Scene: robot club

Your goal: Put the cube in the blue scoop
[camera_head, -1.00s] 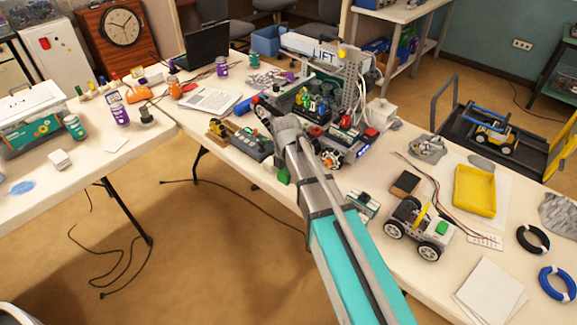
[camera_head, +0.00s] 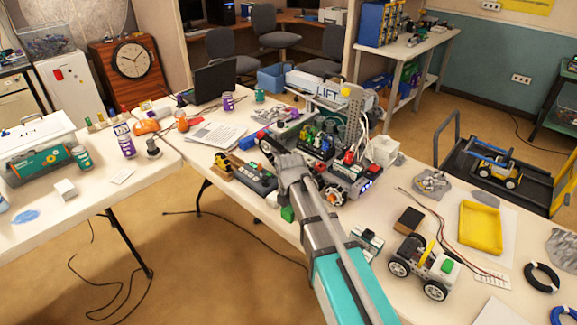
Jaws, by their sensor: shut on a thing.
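A small green cube (camera_head: 288,214) shows just left of and below my arm, partly covered by it. My gripper (camera_head: 290,190) is mostly hidden behind my own wrist and arm at the near edge of the middle table. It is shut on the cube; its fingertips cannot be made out. A blue piece (camera_head: 249,140) lies on the table left of the large wheeled robot (camera_head: 330,165), beyond my gripper. It is too small to tell whether it is the blue scoop. My gripper and the cube are apart from it.
A dark controller box (camera_head: 257,178) lies left of my wrist. A white toy car (camera_head: 425,265) and a yellow tray (camera_head: 480,228) stand to the right. The left table holds a white block (camera_head: 65,189) and several jars. A black trolley (camera_head: 500,180) stands beyond the right side.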

